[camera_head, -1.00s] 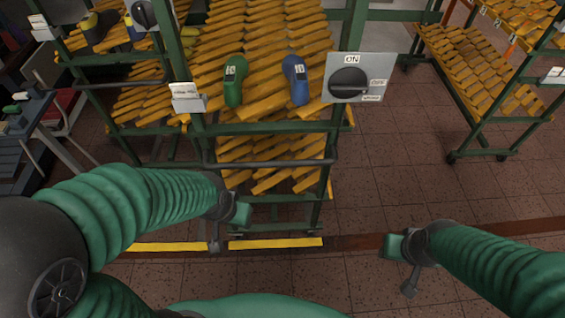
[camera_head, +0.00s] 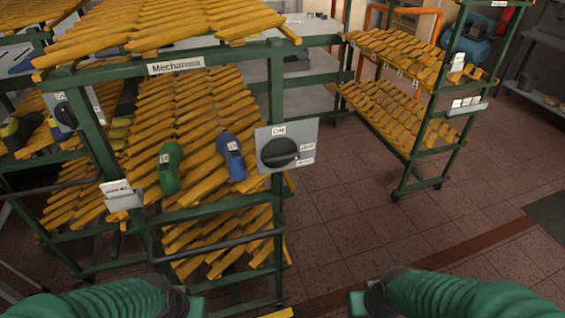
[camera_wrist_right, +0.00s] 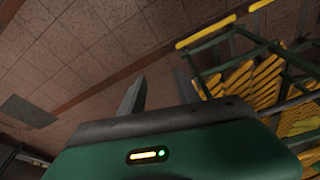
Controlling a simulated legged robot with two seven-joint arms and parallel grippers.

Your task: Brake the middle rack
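The middle rack (camera_head: 192,198), a green frame with yellow slatted shelves, stands in front of me. Its right post carries a grey panel (camera_head: 304,134) with a black rotary knob (camera_head: 279,152). A label above the knob reads "ON"; smaller labels sit at its right. The knob's exact setting is hard to tell. My left gripper (camera_head: 192,303) is at the bottom edge, below the rack, its fingers not clear. My right gripper (camera_head: 358,303) is low, right of the rack and apart from it. In the right wrist view its two fingers (camera_wrist_right: 160,92) are spread, with nothing between them.
A green last (camera_head: 168,170) and a blue last (camera_head: 232,158) lie on the rack's shelf. A dark handle bar (camera_head: 220,247) crosses its front. Another rack (camera_head: 400,120) stands at the back right. The tiled floor (camera_head: 345,225) between is clear.

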